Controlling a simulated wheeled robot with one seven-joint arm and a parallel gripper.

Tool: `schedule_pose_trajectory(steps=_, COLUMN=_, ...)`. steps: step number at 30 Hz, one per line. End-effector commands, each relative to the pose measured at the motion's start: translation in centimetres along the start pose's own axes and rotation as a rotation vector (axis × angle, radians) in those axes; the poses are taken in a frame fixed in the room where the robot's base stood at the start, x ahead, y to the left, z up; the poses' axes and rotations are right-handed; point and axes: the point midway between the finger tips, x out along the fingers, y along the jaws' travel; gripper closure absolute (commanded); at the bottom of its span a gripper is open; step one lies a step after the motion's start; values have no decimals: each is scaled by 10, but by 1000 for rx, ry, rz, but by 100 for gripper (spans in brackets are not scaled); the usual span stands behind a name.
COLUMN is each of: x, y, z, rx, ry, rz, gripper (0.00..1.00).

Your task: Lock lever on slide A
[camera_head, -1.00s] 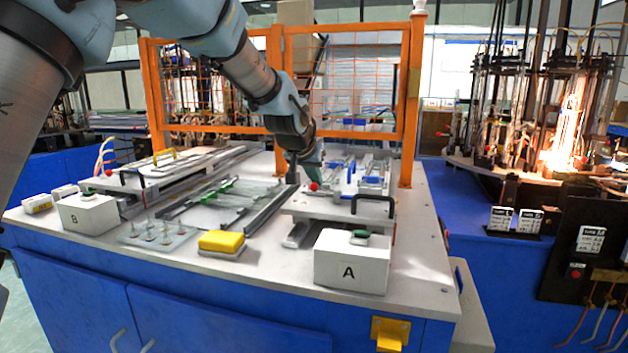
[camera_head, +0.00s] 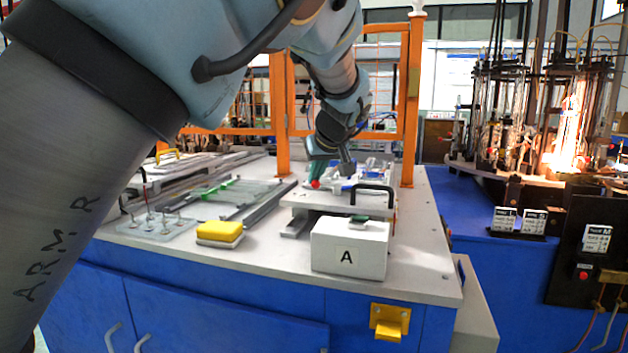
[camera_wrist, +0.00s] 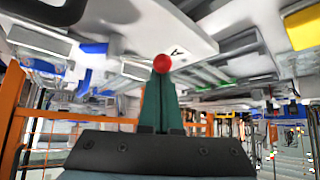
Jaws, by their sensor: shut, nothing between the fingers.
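Slide A (camera_head: 300,203) is a pale plate behind the white box marked A (camera_head: 347,262), with a black handle at its front right. A red ball knob (camera_head: 315,184), apparently the lever's end, is at the slide's left side. My gripper (camera_head: 315,178) reaches down from behind, its teal fingers together and empty, with the tips right by the knob. In the wrist view the red knob (camera_wrist: 162,63) shows at the tips of the shut fingers (camera_wrist: 161,76). I cannot tell whether they touch. The lever's shaft is hidden.
A yellow sponge-like block (camera_head: 220,232) and a tray of small pins (camera_head: 157,227) lie on the table to the left. An orange mesh frame (camera_head: 410,95) stands behind. A glowing burner machine (camera_head: 565,140) is at right.

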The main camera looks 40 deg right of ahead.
Motion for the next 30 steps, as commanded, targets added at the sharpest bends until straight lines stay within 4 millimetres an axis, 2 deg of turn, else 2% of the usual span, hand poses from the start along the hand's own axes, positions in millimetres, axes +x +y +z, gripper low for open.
schedule_pose_trajectory(steps=21, x=-23, y=13, z=22, rx=-458, ry=0, rz=-427, gripper=100)
schedule_pose_trajectory(steps=30, x=-26, y=18, z=27, rx=-486, ry=-2, rz=-450, gripper=100)
